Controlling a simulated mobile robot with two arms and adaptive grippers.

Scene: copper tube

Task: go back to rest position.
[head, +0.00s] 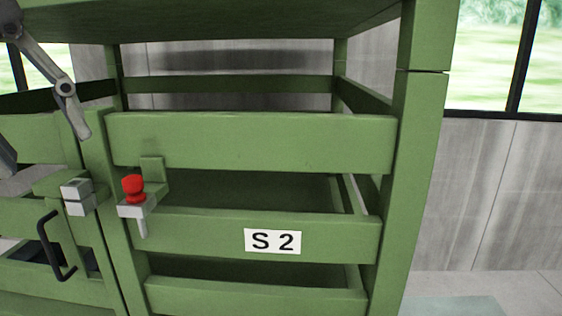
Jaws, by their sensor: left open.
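My left gripper (42,143) reaches in at the left edge, in front of the green crate. One grey finger with a round joint shows, and only a sliver of the other finger shows at the edge. The fingers are apart, with nothing seen between them. The rest of this gripper is cut off by the frame. My right gripper is not in view. No copper tube is visible.
A green slatted crate (250,145) with an "S 2" label (272,241) fills the middle. A red knob (133,188) on a latch, a metal block (78,196) and a black handle (52,247) stick out at left. Bare floor (530,290) shows at lower right.

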